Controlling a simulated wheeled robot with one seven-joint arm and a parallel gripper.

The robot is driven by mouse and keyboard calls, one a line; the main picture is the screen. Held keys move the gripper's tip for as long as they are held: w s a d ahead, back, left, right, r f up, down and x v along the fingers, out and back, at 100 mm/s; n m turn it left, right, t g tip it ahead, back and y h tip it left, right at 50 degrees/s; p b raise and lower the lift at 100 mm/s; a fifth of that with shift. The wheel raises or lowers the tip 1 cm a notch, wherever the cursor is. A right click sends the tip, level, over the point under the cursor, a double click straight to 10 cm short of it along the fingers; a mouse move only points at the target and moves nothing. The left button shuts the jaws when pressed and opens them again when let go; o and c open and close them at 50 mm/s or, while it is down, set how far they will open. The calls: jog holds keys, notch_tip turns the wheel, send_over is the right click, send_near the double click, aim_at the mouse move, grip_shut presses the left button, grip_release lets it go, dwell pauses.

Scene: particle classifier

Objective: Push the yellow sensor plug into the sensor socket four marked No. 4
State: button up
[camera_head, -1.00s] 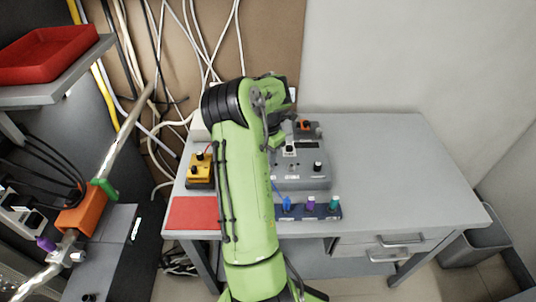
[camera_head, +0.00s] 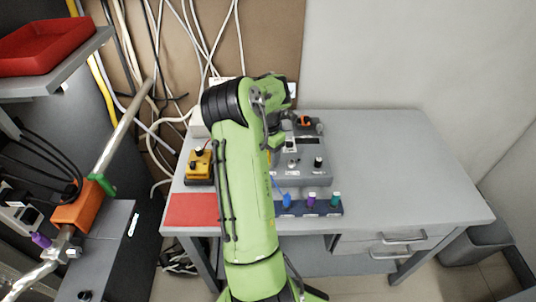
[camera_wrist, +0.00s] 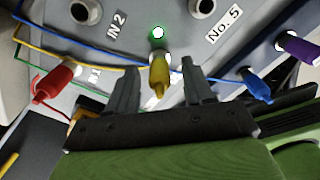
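The yellow sensor plug (camera_wrist: 160,76) shows in the wrist view with its far end at a socket ring in the grey panel (camera_wrist: 180,18). It looks seated there, though its depth is hard to tell. A green light (camera_wrist: 158,33) glows just above it. The label of this socket is not readable, so I cannot tell whether it is No. 4. My gripper (camera_wrist: 160,67) is open, one finger on each side of the yellow plug, with gaps between. In the head view my arm hides the gripper and plug.
A red plug (camera_wrist: 55,84) sits left; blue (camera_wrist: 255,86) and purple (camera_wrist: 297,48) plugs sit right. Empty sockets are near the "IN 2" and "No. 5" labels. Thin wires cross at left. The head view shows a yellow box (camera_head: 199,163), a red mat (camera_head: 192,209) and clear table (camera_head: 400,165) at right.

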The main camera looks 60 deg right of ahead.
aim_at(268, 153)
jog(key=shift+r, duration=0.1)
notch_tip(268, 153, up, 16)
jog(key=p, duration=0.4)
jog(key=shift+f+p, duration=0.2)
jog(key=shift+p, duration=0.2)
